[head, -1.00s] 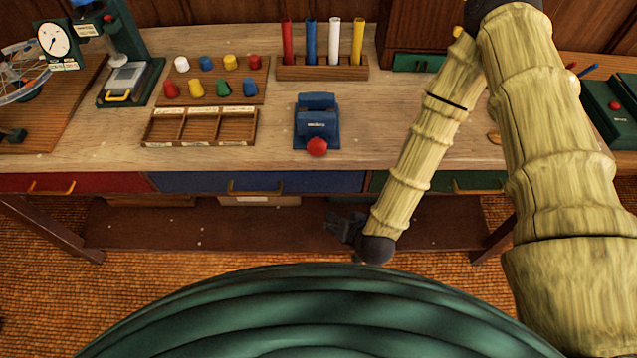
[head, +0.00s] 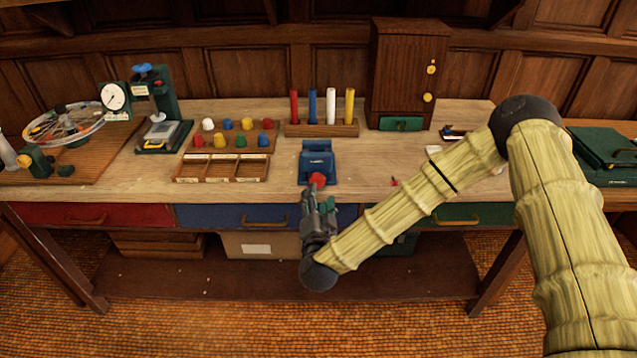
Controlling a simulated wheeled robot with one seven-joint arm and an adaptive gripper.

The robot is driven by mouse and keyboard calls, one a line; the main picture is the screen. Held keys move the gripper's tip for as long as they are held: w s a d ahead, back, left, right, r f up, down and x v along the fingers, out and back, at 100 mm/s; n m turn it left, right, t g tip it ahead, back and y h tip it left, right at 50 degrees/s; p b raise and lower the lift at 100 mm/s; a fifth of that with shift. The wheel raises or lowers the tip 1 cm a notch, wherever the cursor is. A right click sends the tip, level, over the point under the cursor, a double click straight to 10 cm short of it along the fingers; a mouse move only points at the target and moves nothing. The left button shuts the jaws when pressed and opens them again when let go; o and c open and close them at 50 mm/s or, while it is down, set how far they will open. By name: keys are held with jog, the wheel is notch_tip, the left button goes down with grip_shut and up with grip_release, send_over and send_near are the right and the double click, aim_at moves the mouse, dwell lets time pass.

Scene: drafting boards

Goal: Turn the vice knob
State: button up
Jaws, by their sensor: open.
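The blue vice (head: 317,160) stands near the front edge of the wooden bench, at the middle of the head view. Its red knob (head: 317,180) faces the front edge. My gripper (head: 318,196) points away from me toward the bench, just in front of and below the knob in the picture. It is open, with its fingertips near the knob's lower side. I cannot tell whether they touch it. My fingers hide part of the vice's front and the bench edge.
A compartment tray (head: 221,180) and a board of coloured knobs (head: 231,143) lie left of the vice. A rack of coloured tubes (head: 322,129) stands behind it. A brown cabinet (head: 408,70) stands back right. The bench (head: 375,165) right of the vice is mostly clear.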

aim_at(319, 183)
jog(key=w+p, duration=0.2)
jog(key=w, duration=0.6)
jog(key=shift+w, duration=0.25)
jog(key=shift+d, duration=0.1)
jog(key=c, duration=0.7)
